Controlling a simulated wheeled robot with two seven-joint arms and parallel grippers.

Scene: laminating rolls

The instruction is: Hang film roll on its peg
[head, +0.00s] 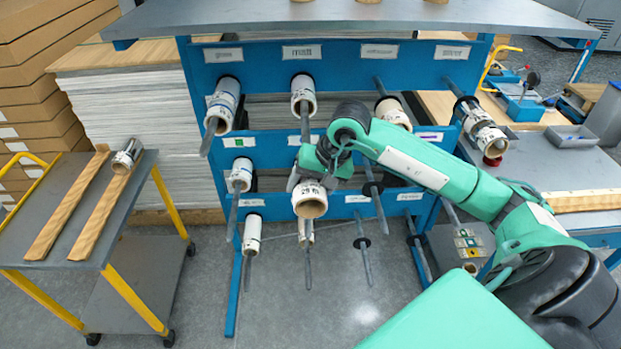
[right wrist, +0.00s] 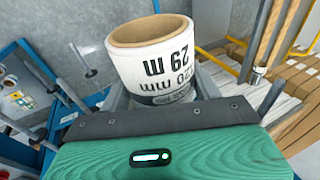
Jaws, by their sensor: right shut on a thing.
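My right gripper (head: 309,183) is shut on a white film roll (head: 311,203) with a brown core, in front of the middle of the blue rack. In the right wrist view the roll (right wrist: 152,62) sits between the fingers, its open core end facing away from the gripper and its print upside down, reading "29 m". The rack (head: 262,55) carries rows of grey pegs under small labels. A bare peg (head: 377,207) stands right of the held roll, and another bare peg (head: 363,255) is below it. The held roll and gripper hide part of the rack behind. My left gripper is out of view.
Rolls hang on several pegs, including a top-left roll (head: 224,100) and a top-middle roll (head: 303,93). A grey cart (head: 50,240) with wooden strips and a roll (head: 127,155) stands left. A workbench (head: 585,165) stands right. Floor before the rack is clear.

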